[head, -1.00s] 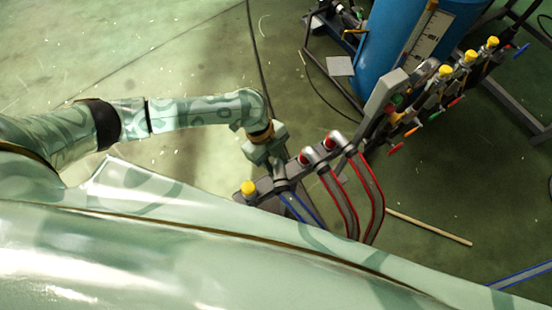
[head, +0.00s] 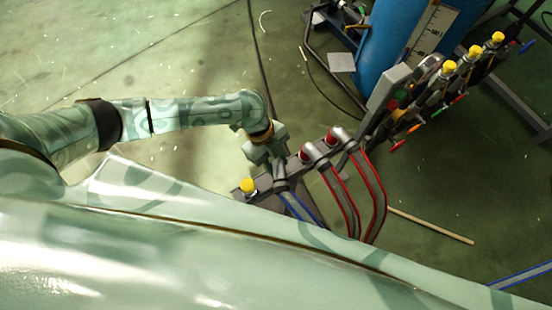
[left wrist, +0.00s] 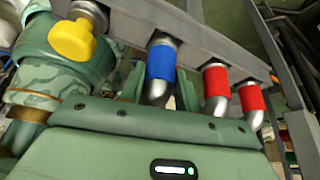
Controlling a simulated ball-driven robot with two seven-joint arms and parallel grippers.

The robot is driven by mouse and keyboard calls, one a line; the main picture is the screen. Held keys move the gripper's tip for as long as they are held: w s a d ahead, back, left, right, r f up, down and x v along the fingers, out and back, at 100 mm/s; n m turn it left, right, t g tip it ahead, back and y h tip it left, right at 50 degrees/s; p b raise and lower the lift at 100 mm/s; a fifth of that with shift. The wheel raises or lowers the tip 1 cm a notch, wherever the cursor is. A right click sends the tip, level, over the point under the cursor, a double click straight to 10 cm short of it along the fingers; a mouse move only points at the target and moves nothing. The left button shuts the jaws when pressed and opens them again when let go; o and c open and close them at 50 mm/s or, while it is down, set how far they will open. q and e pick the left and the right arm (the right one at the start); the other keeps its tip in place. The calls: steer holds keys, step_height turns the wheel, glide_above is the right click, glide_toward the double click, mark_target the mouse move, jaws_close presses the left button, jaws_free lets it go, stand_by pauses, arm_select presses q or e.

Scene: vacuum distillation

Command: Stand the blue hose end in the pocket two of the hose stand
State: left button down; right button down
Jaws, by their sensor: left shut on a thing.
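The blue hose end (left wrist: 160,62), a silver elbow with a blue band, is between the fingers of my left gripper (left wrist: 158,88) in the left wrist view. My left gripper (head: 273,160) is shut on it at the near part of the rail in the head view. The hose with blue lines (head: 301,205) hangs from it. The grey hose stand (head: 343,160) runs diagonally in the head view; its rail (left wrist: 205,38) also crosses the wrist view. The hose end's tip is at the rail; I cannot tell how far it is seated. My right gripper is out of view.
Two red-banded hose ends (left wrist: 216,82) stand beside the blue one, their red-lined hoses (head: 372,195) hanging down. A yellow knob (head: 247,186) is at the near end. A blue tank (head: 392,40) and yellow-capped valves (head: 449,66) stand farther back. The floor at left is clear.

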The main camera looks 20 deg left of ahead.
arm_select(q)
steer(key=shift+f, duration=0.25)
steer(key=c, duration=0.9)
jaws_free()
steer(key=shift+c, duration=0.2)
steer(key=p+v, duration=0.4)
steer(key=v, duration=1.2)
steer(key=shift+r, duration=0.1)
